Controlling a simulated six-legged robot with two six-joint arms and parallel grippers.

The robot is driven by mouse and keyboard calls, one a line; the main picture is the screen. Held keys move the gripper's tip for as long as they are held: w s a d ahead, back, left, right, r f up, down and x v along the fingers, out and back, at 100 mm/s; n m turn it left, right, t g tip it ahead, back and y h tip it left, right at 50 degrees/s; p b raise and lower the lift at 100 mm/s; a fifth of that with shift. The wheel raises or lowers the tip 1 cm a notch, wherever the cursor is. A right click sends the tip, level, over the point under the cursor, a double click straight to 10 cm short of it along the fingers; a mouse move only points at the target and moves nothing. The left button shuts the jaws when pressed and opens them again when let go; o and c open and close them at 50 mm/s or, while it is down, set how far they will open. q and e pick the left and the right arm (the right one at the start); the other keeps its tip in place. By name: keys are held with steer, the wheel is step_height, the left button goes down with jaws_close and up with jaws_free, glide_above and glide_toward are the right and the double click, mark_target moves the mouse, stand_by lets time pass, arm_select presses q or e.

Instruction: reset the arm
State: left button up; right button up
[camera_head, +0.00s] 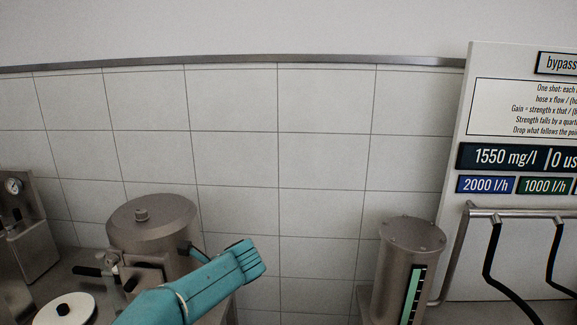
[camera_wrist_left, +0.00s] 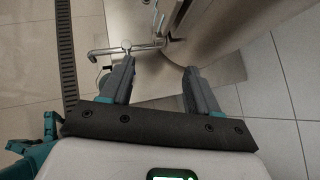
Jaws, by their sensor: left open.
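My teal arm (camera_head: 195,288) rises from the bottom of the head view, in front of a steel drum with a round lid (camera_head: 152,212). I cannot make out a gripper on it there. In the left wrist view my left gripper (camera_wrist_left: 159,66) is open, its two grey fingers apart with nothing between them. Beyond the fingers are a steel pipe with a tap-like end (camera_wrist_left: 126,46) and a large rounded steel body (camera_wrist_left: 195,30). I cannot tell whether the fingers touch anything. My right gripper is not in view.
A steel column with a green sight strip (camera_head: 412,240) stands right of centre. A sign board (camera_head: 465,130) with a rail and black hoses (camera_head: 490,250) is at the right. A gauge unit (camera_head: 25,235) and white disc (camera_head: 65,310) are at the left. A floor drain (camera_wrist_left: 66,60) shows below.

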arm_select(q)
steer(key=s+d+f+n+g+h+b, duration=0.1)
steer(key=s+d+f+n+h, duration=0.15)
steer(key=s+f, duration=0.45)
steer(key=s+d+f+n+g+h, duration=0.2)
steer(key=d+f+h, duration=0.1)
steer(key=f, duration=0.9)
steer(key=s+d+f+n+g+h+b, duration=0.1)
steer(key=s+d+f+n+h, duration=0.15)
steer(key=s+f, duration=0.45)
steer(key=s+d+f+n+h, duration=0.1)
steer(key=s+f+n+h, duration=0.1)
steer(key=s+f+n, duration=0.3)
steer(key=s+d+f+n+h+b, duration=0.1)
steer(key=s+f+n, duration=0.5)
steer(key=s+n, duration=0.6)
steer(key=shift+s+d+n+h, duration=0.15)
steer(key=shift+s+n+h, duration=0.15)
steer(key=shift+s+h, duration=0.75)
steer(key=shift+s, duration=0.15)
